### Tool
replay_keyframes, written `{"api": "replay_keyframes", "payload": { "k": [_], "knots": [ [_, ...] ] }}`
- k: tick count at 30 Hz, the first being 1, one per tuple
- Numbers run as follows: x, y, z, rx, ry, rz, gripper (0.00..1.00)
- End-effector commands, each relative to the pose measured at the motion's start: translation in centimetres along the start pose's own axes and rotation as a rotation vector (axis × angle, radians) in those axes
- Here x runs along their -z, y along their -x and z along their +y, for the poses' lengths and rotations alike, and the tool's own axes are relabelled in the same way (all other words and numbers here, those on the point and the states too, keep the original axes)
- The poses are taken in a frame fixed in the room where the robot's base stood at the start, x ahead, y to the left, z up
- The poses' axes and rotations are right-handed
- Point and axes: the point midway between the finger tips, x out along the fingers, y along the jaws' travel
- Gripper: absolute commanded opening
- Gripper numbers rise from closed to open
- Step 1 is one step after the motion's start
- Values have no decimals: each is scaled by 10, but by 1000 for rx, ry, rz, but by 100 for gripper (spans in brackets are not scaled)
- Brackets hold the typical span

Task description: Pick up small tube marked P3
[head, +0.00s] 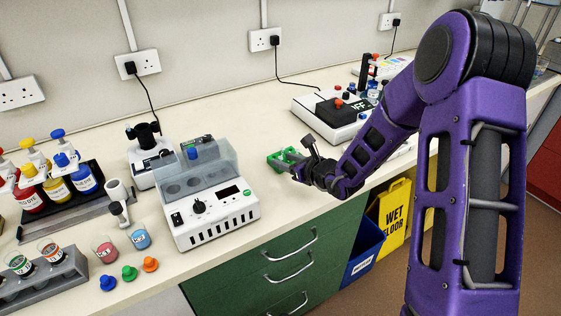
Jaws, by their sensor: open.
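No mark reading P3 is legible in the head view, so I cannot tell which tube it is. Two labelled tubes, one with a green-ringed top (18,263) and one with an orange-ringed top (50,250), stand in a grey rack (70,268) at the lower left. A blue-topped item (192,152) shows behind the clear lid of a white machine (212,222).
A pink cup (104,248) and a blue cup (141,237) stand between rack and machine. Blue, green (129,273) and orange caps lie in front. Dye bottles (55,186) stand at the left. A white device with dark top (338,108) sits at the back right.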

Motion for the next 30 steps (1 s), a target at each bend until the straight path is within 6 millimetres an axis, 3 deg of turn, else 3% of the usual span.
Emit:
{"api": "replay_keyframes", "payload": {
  "k": [1,8,25,30],
  "knots": [
    [0,0,0,0,0,0,39],
    [0,0,0,0,0,0,0],
    [0,1,0,0,0,0,0],
    [-15,6,0,1,2,-3,0]
  ]
}}
